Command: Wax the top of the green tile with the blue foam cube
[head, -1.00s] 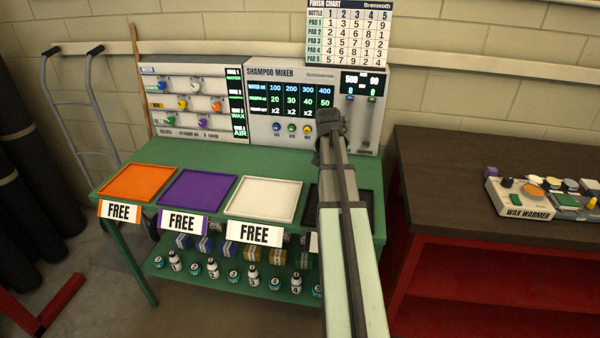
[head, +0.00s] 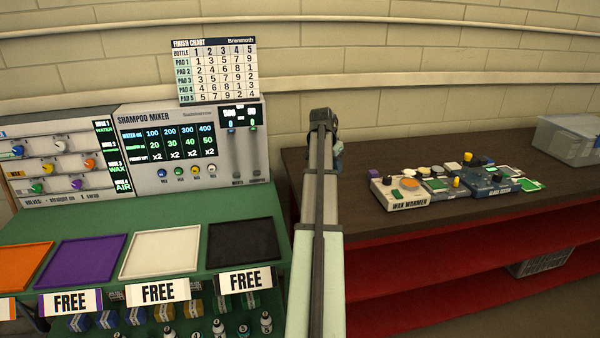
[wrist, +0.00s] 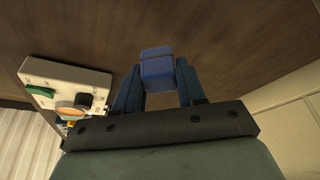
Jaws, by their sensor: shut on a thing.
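My gripper (wrist: 158,88) is shut on the blue foam cube (wrist: 156,62) in the wrist view, with the cube between its two fingertips. The dark brown bench top lies behind the cube in that view, and the cube appears clear of it. Flat green pieces (head: 528,185) lie at the right of the device group on the brown bench (head: 455,224); I cannot tell which is the green tile. A green part (wrist: 40,90) also shows on the wax warmer in the wrist view.
The wax warmer (head: 403,204) and a gloss tester (head: 490,191) stand mid-bench among small pads and knobs. A purple block (head: 374,174) is beside the warmer. A clear bin (head: 568,140) stands at the far right. The green table (head: 60,217) with coloured trays is at left.

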